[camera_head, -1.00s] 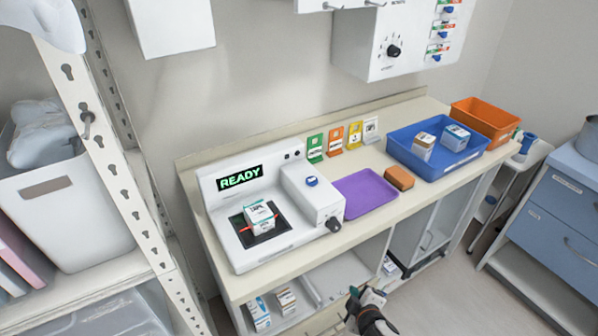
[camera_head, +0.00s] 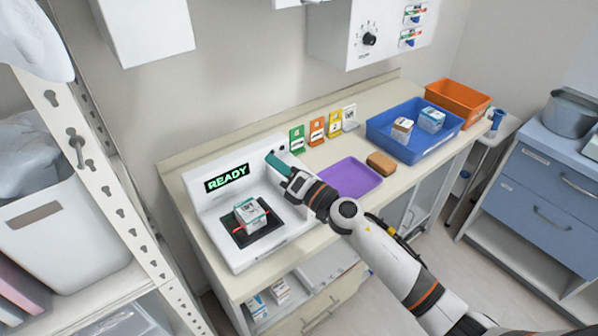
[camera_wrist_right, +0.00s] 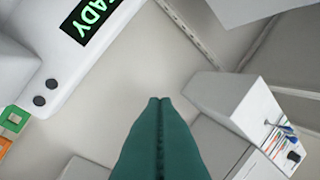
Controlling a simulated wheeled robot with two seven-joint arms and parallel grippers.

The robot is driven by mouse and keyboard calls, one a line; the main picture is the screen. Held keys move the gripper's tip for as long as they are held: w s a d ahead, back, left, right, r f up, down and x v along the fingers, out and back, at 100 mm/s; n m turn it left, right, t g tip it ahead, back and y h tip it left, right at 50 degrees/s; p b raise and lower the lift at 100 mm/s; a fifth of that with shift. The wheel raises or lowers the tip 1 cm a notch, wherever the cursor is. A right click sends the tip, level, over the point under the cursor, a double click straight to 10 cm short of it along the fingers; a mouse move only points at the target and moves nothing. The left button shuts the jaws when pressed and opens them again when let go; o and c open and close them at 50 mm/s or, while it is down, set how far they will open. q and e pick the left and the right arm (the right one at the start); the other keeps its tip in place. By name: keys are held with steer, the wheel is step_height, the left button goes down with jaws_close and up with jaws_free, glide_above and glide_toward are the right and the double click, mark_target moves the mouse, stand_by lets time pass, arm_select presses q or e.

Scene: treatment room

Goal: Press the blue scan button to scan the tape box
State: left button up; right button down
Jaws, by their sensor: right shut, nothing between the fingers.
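The white scanner (camera_head: 232,255) stands at the left of the counter, its screen (camera_head: 227,178) reading READY in green. The tape box (camera_head: 250,213), white with a teal top, sits on the scanner's black pad (camera_head: 238,235), with a red line across its front. My right gripper (camera_head: 270,156) is shut and empty, its teal fingers over the scanner's raised right block. The gripper hides the blue scan button, so I cannot tell whether they touch. In the right wrist view the closed fingertips (camera_wrist_right: 159,101) point toward the wall. My left gripper is not in view.
A purple mat (camera_head: 350,178), a brown block (camera_head: 381,163) and a blue tray (camera_head: 412,155) with boxes lie right of the scanner. Several coloured cards (camera_head: 316,130) stand behind. An orange bin (camera_head: 458,102) is at the far end. A shelf rack (camera_head: 75,140) stands at left.

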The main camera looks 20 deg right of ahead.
steer(key=w+d+n+g+h+p, duration=0.1)
steer(key=w+d+n+g+h, duration=0.4)
steer(key=n, duration=1.3)
steer(key=w+d+g, duration=0.2)
steer(key=d+g, duration=0.1)
steer(key=g, duration=0.1)
steer(key=shift+d+r+n+h, duration=0.15)
steer(key=shift+n+h, duration=0.15)
steer(key=shift+h, duration=0.1)
step_height(320, 180, down, 8)
steer(key=b, duration=0.3)
steer(key=shift+r+b, duration=0.25)
steer(key=shift+b, duration=0.1)
steer(key=shift+f+b, duration=0.6)
steer(key=shift+f, duration=0.1)
